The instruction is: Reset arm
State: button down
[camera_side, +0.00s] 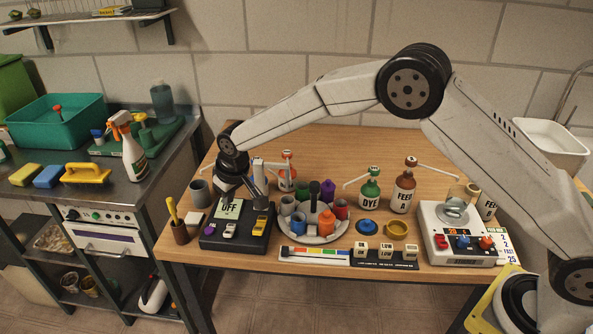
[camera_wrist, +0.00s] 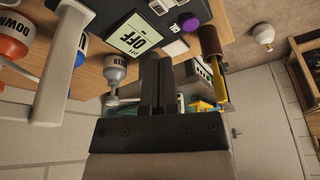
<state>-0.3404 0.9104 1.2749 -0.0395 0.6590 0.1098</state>
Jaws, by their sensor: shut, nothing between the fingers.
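My gripper (camera_side: 258,192) is at the left end of the wooden table in the side view, over the black meter box. Its dark fingers also show in the wrist view (camera_wrist: 157,62), shut side by side with nothing held. The black meter box (camera_side: 233,240) has a screen (camera_side: 228,208) that reads OFF, and the screen shows in the wrist view too (camera_wrist: 140,36). My arm reaches from the lower right across the table, elbow raised high. The fingertips look close above the box, but I cannot tell the exact gap.
A round grey tray (camera_side: 314,239) with several small cups stands right of the box. Pump bottles, green (camera_side: 370,190) and brown (camera_side: 403,192), stand behind. A white machine (camera_side: 460,243) is at the right. A brown pot (camera_side: 180,233) with a yellow tool stands at the left edge.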

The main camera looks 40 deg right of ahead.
jog(key=s+d+r+m, duration=0.1)
jog(key=s+d, duration=0.5)
jog(key=s, duration=0.4)
jog(key=s+d+r+m, duration=0.1)
jog(key=s+d+r, duration=0.1)
jog(key=s+d, duration=0.5)
jog(key=s+d+r+m, duration=0.1)
jog(key=s+d, duration=0.6)
jog(key=s, duration=0.6)
jog(key=shift+r+g+h, duration=0.25)
jog(key=shift+g+h, duration=0.05)
jog(key=shift+h, duration=0.1)
